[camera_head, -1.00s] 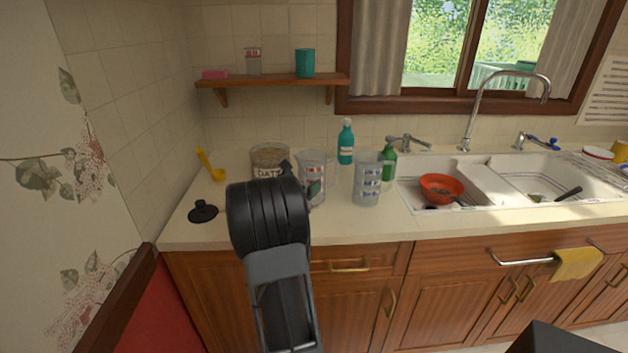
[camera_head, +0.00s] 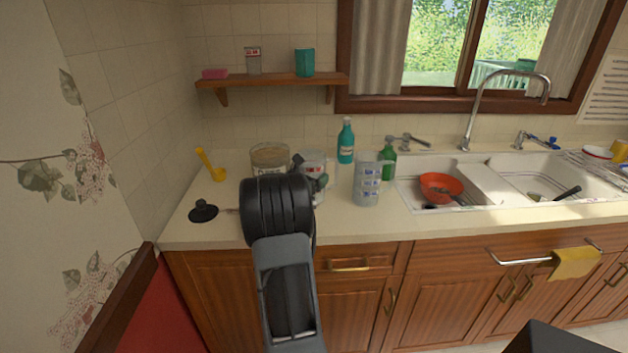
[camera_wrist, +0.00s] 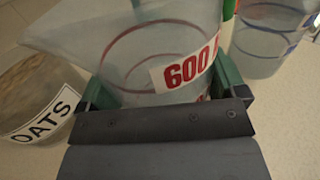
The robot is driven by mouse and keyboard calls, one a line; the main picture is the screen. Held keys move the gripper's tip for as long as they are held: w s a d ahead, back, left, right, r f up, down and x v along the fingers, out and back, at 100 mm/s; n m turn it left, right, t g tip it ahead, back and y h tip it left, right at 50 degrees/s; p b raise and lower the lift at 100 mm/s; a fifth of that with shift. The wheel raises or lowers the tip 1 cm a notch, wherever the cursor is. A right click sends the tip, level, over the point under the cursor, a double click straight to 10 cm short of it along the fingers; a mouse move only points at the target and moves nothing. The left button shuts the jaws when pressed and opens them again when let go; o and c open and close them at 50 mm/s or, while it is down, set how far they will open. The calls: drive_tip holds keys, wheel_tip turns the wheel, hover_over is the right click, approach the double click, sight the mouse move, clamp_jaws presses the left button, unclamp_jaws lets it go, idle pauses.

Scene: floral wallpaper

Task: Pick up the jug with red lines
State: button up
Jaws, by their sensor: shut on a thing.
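In the head view the jug (camera_head: 314,163) is at the counter's left part, partly hidden by my wrist. I cannot tell whether its base touches the counter.
An oats container (camera_wrist: 38,100) is left of the jug; it also shows in the head view (camera_head: 268,158). A clear jug with blue markings (camera_head: 367,182) stands to the right. Behind are a teal bottle (camera_head: 346,143) and green bottle (camera_head: 389,160). A black lid (camera_head: 203,211) lies left.

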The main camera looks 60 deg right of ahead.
drive_tip(key=shift+c, duration=0.6)
